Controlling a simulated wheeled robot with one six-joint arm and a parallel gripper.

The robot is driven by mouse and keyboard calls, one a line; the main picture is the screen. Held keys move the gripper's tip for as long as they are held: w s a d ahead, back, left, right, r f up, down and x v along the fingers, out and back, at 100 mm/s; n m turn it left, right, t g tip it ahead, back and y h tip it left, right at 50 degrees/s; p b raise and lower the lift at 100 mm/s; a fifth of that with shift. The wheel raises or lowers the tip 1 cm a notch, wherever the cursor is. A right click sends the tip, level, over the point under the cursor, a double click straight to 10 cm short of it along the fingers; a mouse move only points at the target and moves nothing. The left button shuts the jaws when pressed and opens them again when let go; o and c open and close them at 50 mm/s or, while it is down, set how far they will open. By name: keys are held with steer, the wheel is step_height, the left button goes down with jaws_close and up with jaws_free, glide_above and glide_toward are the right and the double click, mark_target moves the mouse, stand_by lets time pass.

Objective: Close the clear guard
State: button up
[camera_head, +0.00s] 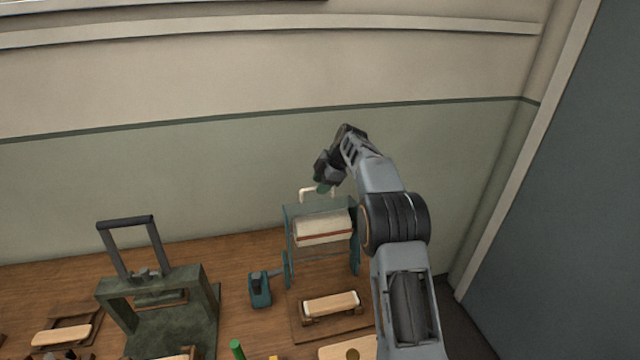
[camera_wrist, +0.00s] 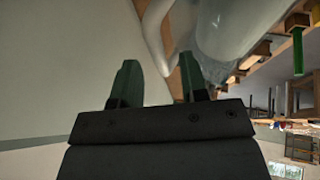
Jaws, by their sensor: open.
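The clear guard shows in the wrist view as a see-through curved panel (camera_wrist: 225,35) with a pale bar handle (camera_wrist: 153,32). In the head view the white handle (camera_head: 304,193) stands above the teal-framed roller machine (camera_head: 288,225); the panel is hard to make out there. My gripper (camera_head: 323,187) is at the handle's right part, partly covering it. In the wrist view my gripper (camera_wrist: 157,75) has its two green fingers apart, with the handle just beyond and between the tips. I cannot tell whether they touch. Nothing is held.
A pale roller (camera_head: 323,228) sits inside the frame. A dark green press (camera_head: 200,290) with a raised handle stands left. The wall (camera_head: 230,170) is close behind.

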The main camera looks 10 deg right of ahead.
steer(key=shift+w+a+f, duration=0.15)
steer(key=shift+a+f, duration=0.05)
steer(key=shift+f, duration=0.3)
steer(key=shift+c, duration=0.2)
jaws_close()
